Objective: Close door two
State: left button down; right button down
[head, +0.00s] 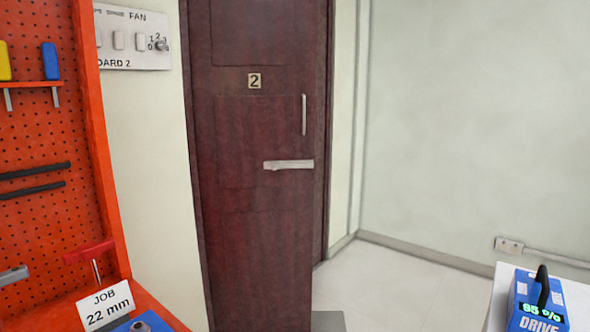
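Door two (255,220) is a dark red-brown panelled door in the middle of the head view. It bears a small plate with the number 2 (254,81). A pale lever handle (288,165) lies level near its right edge, with a slim vertical pull (304,115) above it. The door's right edge runs lower in the picture than the foot of the dark frame (323,200) behind it, so it appears to stand ajar toward me. The hinges are not clear to see. Neither of my grippers is in view.
An orange pegboard bench (60,225) with tools and a "JOB 22 mm" card (105,305) stands at left. A switch board (132,38) hangs above. A blue drive unit (537,303) sits on a white surface at lower right. Pale floor (395,285) right of the door is clear.

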aim_at(253, 63)
jog(key=u, duration=0.05)
jog(key=i, duration=0.35)
jog(key=z, duration=0.5)
jog(key=k, duration=0.6)
jog(key=z, duration=0.2)
jog(key=i, duration=2.1)
jog(key=u, duration=0.4)
